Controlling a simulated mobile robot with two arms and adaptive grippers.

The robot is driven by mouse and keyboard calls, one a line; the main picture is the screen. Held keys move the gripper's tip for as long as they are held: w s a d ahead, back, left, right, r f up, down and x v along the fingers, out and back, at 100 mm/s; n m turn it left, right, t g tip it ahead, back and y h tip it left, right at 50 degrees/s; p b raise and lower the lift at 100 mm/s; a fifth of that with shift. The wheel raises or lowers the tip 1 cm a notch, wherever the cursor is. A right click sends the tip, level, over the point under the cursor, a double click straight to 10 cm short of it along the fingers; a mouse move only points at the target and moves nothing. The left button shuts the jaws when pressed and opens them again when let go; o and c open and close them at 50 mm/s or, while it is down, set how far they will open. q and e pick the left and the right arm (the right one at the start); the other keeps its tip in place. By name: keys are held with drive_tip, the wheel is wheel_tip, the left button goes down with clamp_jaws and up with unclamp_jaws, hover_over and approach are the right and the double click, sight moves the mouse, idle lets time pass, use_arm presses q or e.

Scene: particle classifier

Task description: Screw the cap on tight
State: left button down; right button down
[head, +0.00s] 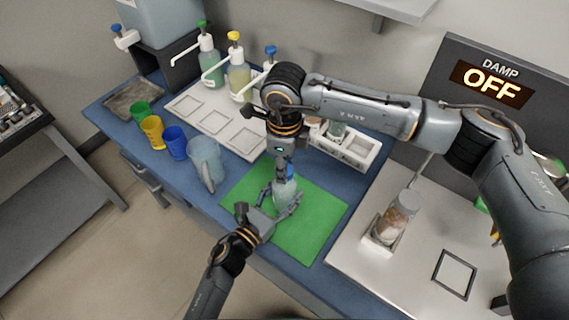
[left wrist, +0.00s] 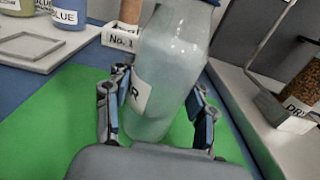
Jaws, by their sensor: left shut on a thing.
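A clear bottle (head: 286,190) with pale liquid stands on the green mat (head: 325,218); it also fills the middle of the left wrist view (left wrist: 165,75). My left gripper (head: 272,205) is shut around its body, with one finger on each side in the left wrist view (left wrist: 158,105). A blue cap (left wrist: 213,2) shows at the bottle's top, cut off by the frame edge, so how it is seated cannot be seen. My right gripper (head: 283,168) points down directly over the bottle top. Its fingers are small and partly hidden, so their grip is unclear.
A clear pitcher (head: 205,160) and coloured cups (head: 152,131) stand left of the mat. Pump bottles (head: 208,60) stand behind the white tray (head: 215,122). A labelled white rack (head: 350,152) is behind the mat. A jar (head: 397,215) stands in a holder at right.

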drive_tip(key=shift+s+m, duration=0.1)
drive_tip(key=shift+m, duration=0.4)
drive_tip(key=c, duration=0.8)
unclamp_jaws()
drive_tip(key=shift+c, duration=0.2)
drive_tip(key=shift+r, duration=0.1)
use_arm(q)
drive_tip(key=shift+c, duration=1.9)
unclamp_jaws()
use_arm(e)
wheel_tip(320, 180, up, 12)
use_arm(q)
drive_tip(key=v, duration=1.2)
